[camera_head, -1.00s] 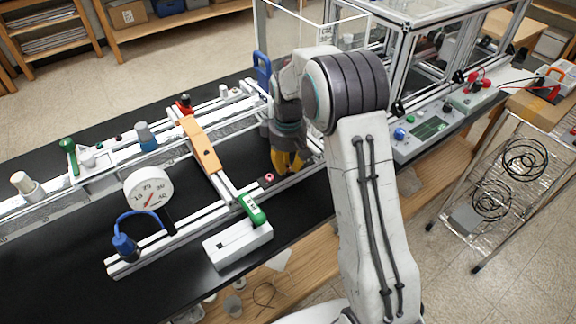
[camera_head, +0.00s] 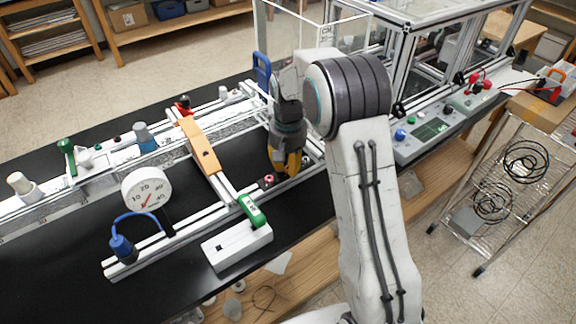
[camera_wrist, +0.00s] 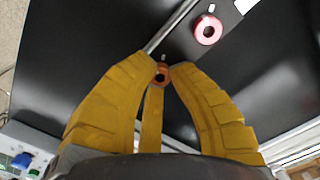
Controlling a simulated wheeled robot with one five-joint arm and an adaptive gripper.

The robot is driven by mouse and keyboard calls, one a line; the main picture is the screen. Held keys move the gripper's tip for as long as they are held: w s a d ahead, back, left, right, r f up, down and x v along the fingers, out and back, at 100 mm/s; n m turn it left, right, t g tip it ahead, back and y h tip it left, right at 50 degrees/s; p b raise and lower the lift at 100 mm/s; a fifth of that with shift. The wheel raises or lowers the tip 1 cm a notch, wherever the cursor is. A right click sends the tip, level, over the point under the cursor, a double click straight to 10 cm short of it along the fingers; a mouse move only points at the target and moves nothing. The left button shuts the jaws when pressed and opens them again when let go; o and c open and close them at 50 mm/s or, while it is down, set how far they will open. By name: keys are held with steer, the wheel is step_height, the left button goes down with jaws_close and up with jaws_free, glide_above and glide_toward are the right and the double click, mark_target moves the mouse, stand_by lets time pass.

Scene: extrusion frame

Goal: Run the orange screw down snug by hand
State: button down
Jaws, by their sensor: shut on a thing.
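In the wrist view, the orange screw (camera_wrist: 161,77) shows as a small orange ring-like head with a dark centre, between my yellow fingertips. My gripper (camera_wrist: 160,70) is shut on it, with the fingers pointing down at the extrusion frame. In the head view, my gripper (camera_head: 285,170) is at the right end of the frame's front rail (camera_head: 205,218). The screw is hidden there by the fingers. How deep it sits cannot be told.
A red knob (camera_head: 267,181) stands close to my fingers and also shows in the wrist view (camera_wrist: 208,30). An orange bar (camera_head: 200,145) crosses the frame. A round dial (camera_head: 147,188), a green-handled tool on a white block (camera_head: 236,246) and a blue clamp (camera_head: 262,70) are nearby.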

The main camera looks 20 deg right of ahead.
mark_target(288, 170)
stand_by(0.3)
steer(key=c, duration=1.1)
jaws_free()
step_height(288, 170, up, 12)
stand_by(0.5)
